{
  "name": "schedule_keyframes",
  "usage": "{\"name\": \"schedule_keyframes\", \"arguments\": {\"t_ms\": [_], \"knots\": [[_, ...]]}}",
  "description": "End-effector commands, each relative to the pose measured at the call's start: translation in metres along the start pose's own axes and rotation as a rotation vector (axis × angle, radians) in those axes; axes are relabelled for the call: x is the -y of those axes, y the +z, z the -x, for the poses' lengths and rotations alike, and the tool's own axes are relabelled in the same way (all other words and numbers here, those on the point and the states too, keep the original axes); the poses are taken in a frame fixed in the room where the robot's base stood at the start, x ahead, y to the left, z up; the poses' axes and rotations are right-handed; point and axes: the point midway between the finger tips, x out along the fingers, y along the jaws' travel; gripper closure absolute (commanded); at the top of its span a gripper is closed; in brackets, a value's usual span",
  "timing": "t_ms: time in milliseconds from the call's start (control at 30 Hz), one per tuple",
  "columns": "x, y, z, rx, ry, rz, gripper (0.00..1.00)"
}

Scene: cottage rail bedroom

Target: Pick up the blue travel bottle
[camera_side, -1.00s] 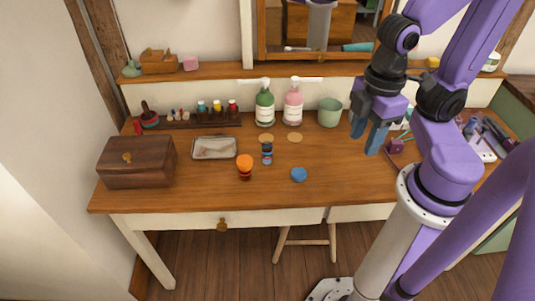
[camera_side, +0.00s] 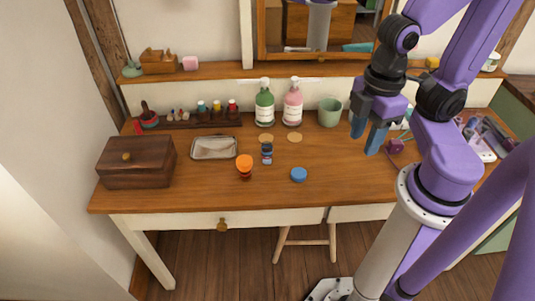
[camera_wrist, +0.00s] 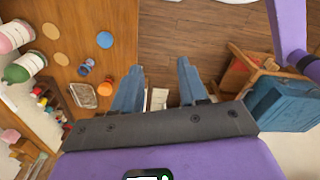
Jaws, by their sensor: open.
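The blue travel bottle (camera_side: 267,153), small and dark blue with a pale label, stands upright near the middle of the wooden desk (camera_side: 225,183). It also shows, small, at the left of the wrist view (camera_wrist: 87,67). My gripper (camera_side: 366,136) is open and empty, raised over the desk's right part, well to the right of the bottle. In the wrist view its two blue fingers (camera_wrist: 163,68) are spread apart, with the bottle to their left and nothing between them but the background beyond.
An orange-capped bottle (camera_side: 244,167) stands close left of the blue one. A flat blue disc (camera_side: 299,174) lies to its right, cork-coloured discs (camera_side: 295,137) behind. Green (camera_side: 265,107) and pink (camera_side: 293,107) pump bottles and a green cup (camera_side: 329,112) stand at the back. A metal tray (camera_side: 214,157) lies left.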

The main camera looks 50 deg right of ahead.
Motion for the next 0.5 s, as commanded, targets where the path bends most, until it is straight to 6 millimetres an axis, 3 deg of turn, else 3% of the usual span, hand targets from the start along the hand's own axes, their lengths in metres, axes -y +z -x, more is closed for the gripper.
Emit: {"name": "schedule_keyframes", "arguments": {"t_ms": [33, 67, 100, 133, 500], "knots": [[0.0, 0.0, 0.0, 0.0, 0.0, 0.0, 0.57], [0.0, 0.0, 0.0, 0.0, 0.0, 0.0, 0.51], [0.0, 0.0, 0.0, 0.0, 0.0, 0.0, 0.38], [0.0, 0.0, 0.0, 0.0, 0.0, 0.0, 0.35], [0.0059, -0.0067, -0.0063, -0.001, -0.024, -0.022, 0.35]]}}
